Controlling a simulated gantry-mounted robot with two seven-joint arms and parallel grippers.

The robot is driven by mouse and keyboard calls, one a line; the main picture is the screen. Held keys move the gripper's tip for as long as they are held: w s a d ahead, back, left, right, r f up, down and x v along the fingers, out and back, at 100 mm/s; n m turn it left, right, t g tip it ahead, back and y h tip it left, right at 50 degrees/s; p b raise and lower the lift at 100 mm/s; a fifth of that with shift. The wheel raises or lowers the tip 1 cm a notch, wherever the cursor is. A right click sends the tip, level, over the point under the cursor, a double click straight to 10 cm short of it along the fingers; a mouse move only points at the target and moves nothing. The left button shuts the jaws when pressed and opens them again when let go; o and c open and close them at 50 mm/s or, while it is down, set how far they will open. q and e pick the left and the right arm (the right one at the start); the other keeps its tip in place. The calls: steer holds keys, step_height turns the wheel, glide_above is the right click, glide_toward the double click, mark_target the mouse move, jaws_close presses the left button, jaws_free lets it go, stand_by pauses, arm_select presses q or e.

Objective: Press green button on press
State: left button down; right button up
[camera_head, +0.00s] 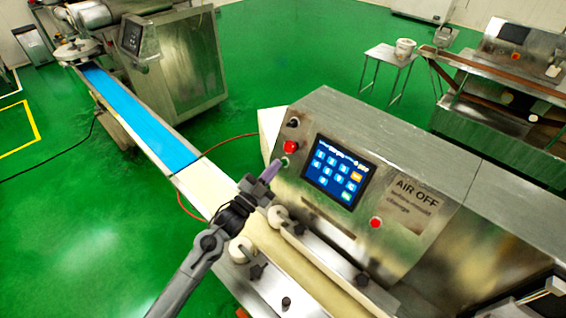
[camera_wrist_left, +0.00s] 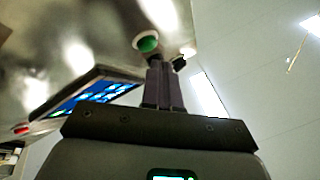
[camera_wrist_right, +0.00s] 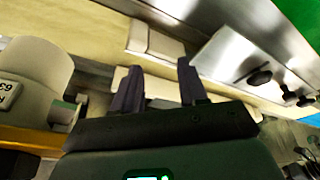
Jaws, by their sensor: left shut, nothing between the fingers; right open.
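The green button (camera_wrist_left: 147,43) is a round cap on the steel front of the press. In the head view it is small, on the press's left end below a red button (camera_head: 290,147), near my left fingertips. My left gripper (camera_head: 270,171) is shut and empty, its tips pointing at the panel close to the button. In the left wrist view its fingers (camera_wrist_left: 160,70) stand together just below and right of the green cap; I cannot tell whether they touch it. My right gripper (camera_wrist_right: 158,78) is open and empty, seen in the right wrist view.
The press carries a lit touchscreen (camera_head: 338,172), a lower red button (camera_head: 375,223) and an "AIR OFF" label (camera_head: 413,196). A conveyor with a blue belt (camera_head: 140,117) runs to the upper left. A small table (camera_head: 386,57) with a white bucket (camera_head: 404,48) stands behind.

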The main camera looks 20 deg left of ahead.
arm_select(q)
steer(key=shift+w+f, duration=0.1)
stand_by(0.6)
steer(key=shift+w+d+f+b, duration=0.1)
steer(key=shift+w+d+b, duration=0.15)
steer(key=shift+b, duration=0.1)
